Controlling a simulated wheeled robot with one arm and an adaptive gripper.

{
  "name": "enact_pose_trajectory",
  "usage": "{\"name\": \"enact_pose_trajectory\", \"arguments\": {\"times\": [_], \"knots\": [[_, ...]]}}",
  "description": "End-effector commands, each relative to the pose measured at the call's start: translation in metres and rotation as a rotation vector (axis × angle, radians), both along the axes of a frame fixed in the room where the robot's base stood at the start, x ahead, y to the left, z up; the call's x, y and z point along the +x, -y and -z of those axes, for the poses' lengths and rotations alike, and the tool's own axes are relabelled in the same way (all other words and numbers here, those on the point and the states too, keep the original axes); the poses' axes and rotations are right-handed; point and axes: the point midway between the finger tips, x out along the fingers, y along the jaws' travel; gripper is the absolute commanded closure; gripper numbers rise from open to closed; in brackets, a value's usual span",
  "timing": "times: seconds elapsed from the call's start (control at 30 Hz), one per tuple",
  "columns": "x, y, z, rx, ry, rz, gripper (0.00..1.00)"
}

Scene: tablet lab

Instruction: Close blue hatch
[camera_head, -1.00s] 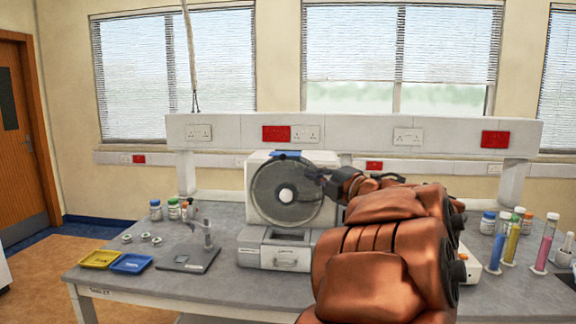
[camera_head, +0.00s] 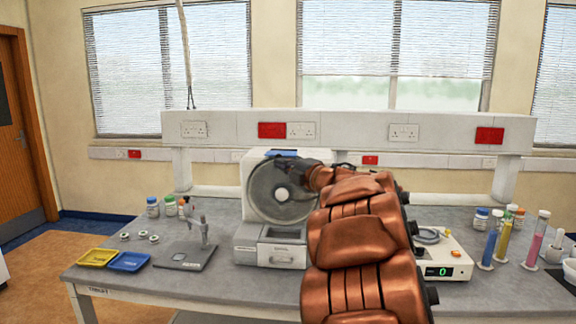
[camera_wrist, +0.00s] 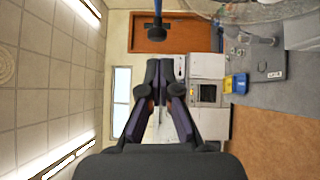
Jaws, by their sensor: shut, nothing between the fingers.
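A white machine with a round, dark see-through drum (camera_head: 283,194) stands on the bench in the head view. A blue piece (camera_head: 282,153), seemingly the blue hatch, shows as a thin strip on its top edge. My gripper (camera_head: 305,168) is at the upper right of the drum, close to the blue piece; the gap is hard to judge. In the wrist view, my gripper (camera_wrist: 159,68) is shut and empty. A narrow blue part (camera_wrist: 158,8) with a black knob (camera_wrist: 157,34) shows above the fingertips, apart from them. The hatch's opening is not visible.
A yellow tray (camera_head: 97,257), a blue tray (camera_head: 129,262) and a stand (camera_head: 187,252) lie left of the machine. A scale (camera_head: 443,257) and coloured tubes (camera_head: 503,238) are to the right. A white socket rail (camera_head: 350,126) runs behind.

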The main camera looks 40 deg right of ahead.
Motion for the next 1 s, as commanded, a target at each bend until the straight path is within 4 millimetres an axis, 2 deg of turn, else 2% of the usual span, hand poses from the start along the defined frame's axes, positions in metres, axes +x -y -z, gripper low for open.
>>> {"name": "enact_pose_trajectory", "arguments": {"times": [0.3, 0.8, 1.0], "knots": [[0.016, 0.012, -0.003, -0.002, 0.001, -0.003, 1.00], [0.018, 0.014, -0.003, -0.002, 0.001, -0.002, 1.00], [0.025, 0.021, -0.003, -0.002, 0.000, -0.002, 1.00]]}}
